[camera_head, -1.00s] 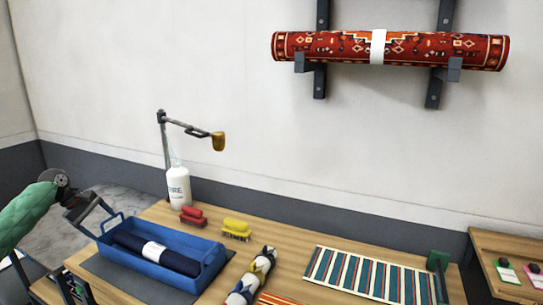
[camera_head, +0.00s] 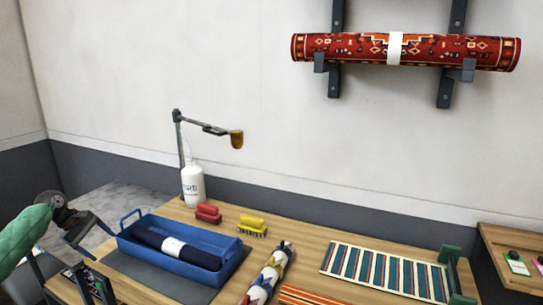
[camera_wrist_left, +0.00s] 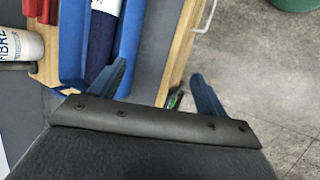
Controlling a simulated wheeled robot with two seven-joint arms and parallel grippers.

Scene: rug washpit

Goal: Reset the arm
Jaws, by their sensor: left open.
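My left arm, with a green sleeve, comes in from the left in the head view. Its left gripper (camera_head: 84,246) is beside the left end of the blue tray (camera_head: 205,267), near the table's left edge. In the left wrist view the two fingers (camera_wrist_left: 163,82) are apart with nothing held between them. The blue tray also shows there (camera_wrist_left: 128,45), close to one finger. A dark navy roll with a white band (camera_head: 205,258) lies in the tray. My right gripper is not in view.
A white bottle (camera_head: 192,186), red brush (camera_head: 208,213) and yellow brush (camera_head: 252,225) stand behind the tray. A patterned roll (camera_head: 268,272) and striped rug (camera_head: 385,273) lie to the right. A red rug roll (camera_head: 450,52) hangs on wall brackets. Grey floor is left of the table.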

